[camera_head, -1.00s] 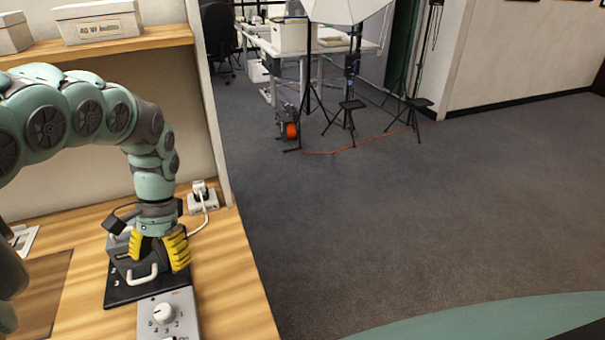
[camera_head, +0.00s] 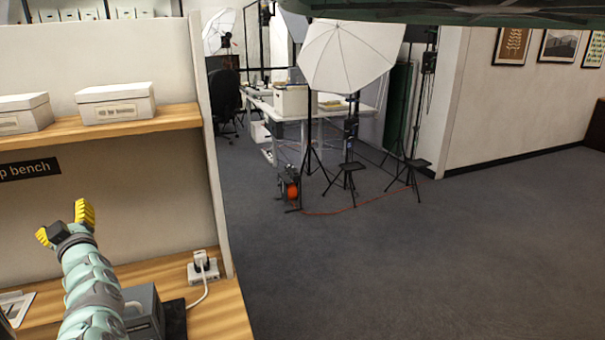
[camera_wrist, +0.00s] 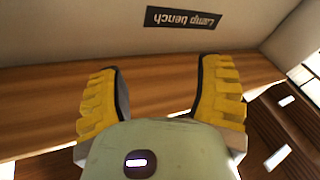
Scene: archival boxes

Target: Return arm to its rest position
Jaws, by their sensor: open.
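My gripper (camera_head: 66,222) is raised above the wooden bench (camera_head: 222,308) in the head view, its yellow fingers pointing up and apart. It is open, with nothing between the fingers. In the wrist view the gripper (camera_wrist: 158,95) also shows two spread yellow fingers with an empty gap. My arm rises from the bottom left of the head view. A dark grey device (camera_head: 146,312) on a black base stands on the bench, partly hidden behind my arm.
A wooden shelf (camera_head: 150,123) above the bench holds white archival boxes (camera_head: 115,103). A power outlet block (camera_head: 203,268) with a white cable sits by the bench's right edge. Grey floor (camera_head: 400,270) is open to the right; tripods and a white umbrella (camera_head: 345,55) stand farther back.

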